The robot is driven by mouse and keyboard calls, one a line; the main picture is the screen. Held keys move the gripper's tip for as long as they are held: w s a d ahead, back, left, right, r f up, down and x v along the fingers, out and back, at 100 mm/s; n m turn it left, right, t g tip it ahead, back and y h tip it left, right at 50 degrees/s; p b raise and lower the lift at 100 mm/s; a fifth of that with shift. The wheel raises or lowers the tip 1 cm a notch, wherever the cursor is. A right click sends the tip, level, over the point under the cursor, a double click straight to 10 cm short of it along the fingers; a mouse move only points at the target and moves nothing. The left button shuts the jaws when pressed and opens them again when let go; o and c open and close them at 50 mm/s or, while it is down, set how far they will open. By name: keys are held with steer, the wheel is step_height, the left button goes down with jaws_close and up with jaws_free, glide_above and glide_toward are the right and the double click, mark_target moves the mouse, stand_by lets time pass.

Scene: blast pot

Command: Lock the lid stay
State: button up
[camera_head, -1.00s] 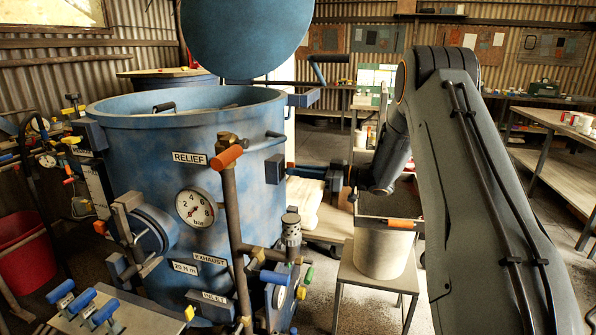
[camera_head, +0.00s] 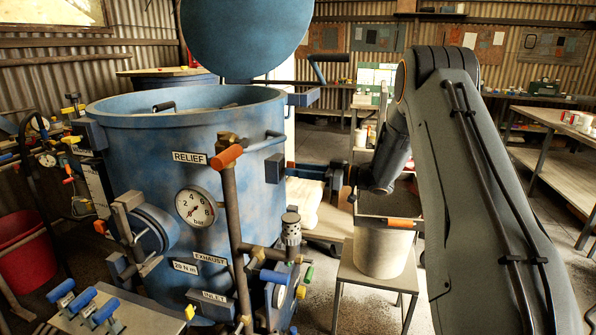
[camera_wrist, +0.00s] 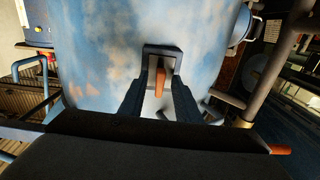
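The blue lid (camera_head: 245,35) stands raised above the open blue pot (camera_head: 130,150). A dark bracket (camera_wrist: 163,50) on the pot's wall carries an orange handle (camera_wrist: 160,82); I cannot tell for sure that this is the lid stay's lock. In the head view the orange handle (camera_head: 291,166) shows small at the pot's right side. My gripper (camera_head: 312,171) reaches toward it from the right. In the wrist view my gripper (camera_wrist: 160,98) is open, its two dark fingers on either side of the orange handle. Contact with the handle cannot be made out.
A pale bucket (camera_head: 383,250) stands on a small stool below my arm. An orange-ended valve lever (camera_head: 227,157), pipes and a gauge (camera_head: 195,207) crowd the pot's front. A workbench (camera_head: 560,125) is at the right, a red bin (camera_head: 25,250) at the left.

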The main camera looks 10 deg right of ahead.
steer(key=shift+d, duration=0.1)
steer(key=b+v, duration=0.2)
steer(key=v, duration=0.5)
steer(key=shift+s+d+b, duration=0.15)
steer(key=shift+d+b, duration=0.1)
steer(key=shift+b, duration=0.05)
steer(key=w+a+r+m+t+h, duration=0.1)
steer(key=w+a+m+t+h, duration=0.15)
steer(key=w+t+h, duration=0.2)
steer(key=s+f+m+g+h, duration=0.35)
steer(key=s+h, duration=0.25)
steer(key=s, duration=0.2)
steer(key=s+f+m+g+h, duration=0.2)
steer(key=s+f+m+h, duration=0.25)
steer(key=s, duration=0.25)
steer(key=s+a+f+g, duration=0.1)
steer(key=s+g, duration=0.1)
steer(key=s, duration=0.6)
steer(key=s+a+f+m+g, duration=0.1)
steer(key=s+a+f+g, duration=0.1)
steer(key=s, duration=0.6)
steer(key=s+a+f+g, duration=0.2)
steer(key=s, duration=0.7)
steer(key=shift+a+g+h, duration=0.25)
steer(key=shift+g+h, duration=0.05)
steer(key=shift+g, duration=0.1)
